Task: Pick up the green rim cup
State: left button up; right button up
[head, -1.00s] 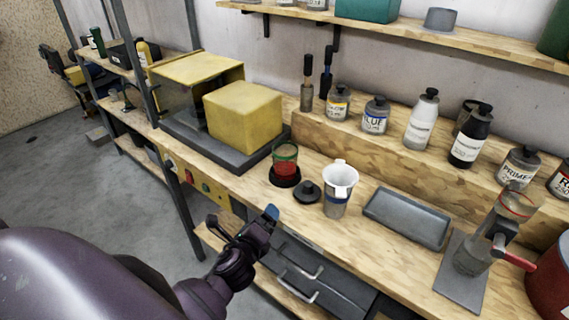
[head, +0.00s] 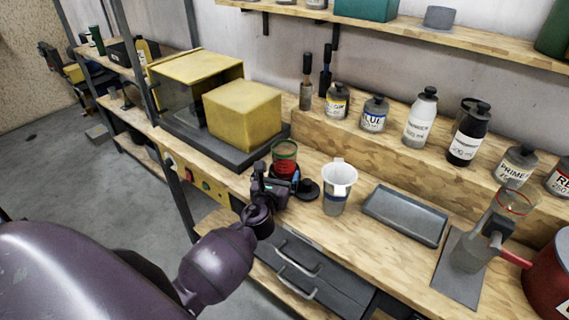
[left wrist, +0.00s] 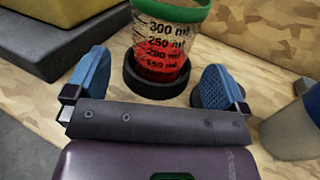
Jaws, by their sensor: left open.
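The green rim cup (head: 285,154) stands upright on the wooden workbench, in a black round base. It is clear with red contents. In the left wrist view the cup (left wrist: 167,32) shows its green rim and black volume marks, and its black base (left wrist: 155,81) sits on the wood. My left gripper (head: 277,175) is just in front of the cup in the head view. In the left wrist view its two blue fingertips (left wrist: 153,82) are spread apart on either side of the base, with nothing between them held. My right gripper is not in view.
A black lid (head: 307,190) and a white cup (head: 338,187) stand close to the right of the green rim cup. A grey tray (head: 405,216) lies further right. A yellow box (head: 243,117) on a dark slab is behind left. Bottles line the raised shelf.

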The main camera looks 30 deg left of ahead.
aim_at(281, 168)
pick_arm(q)
jog(key=shift+x, duration=2.8)
jog(key=shift+d, duration=0.1)
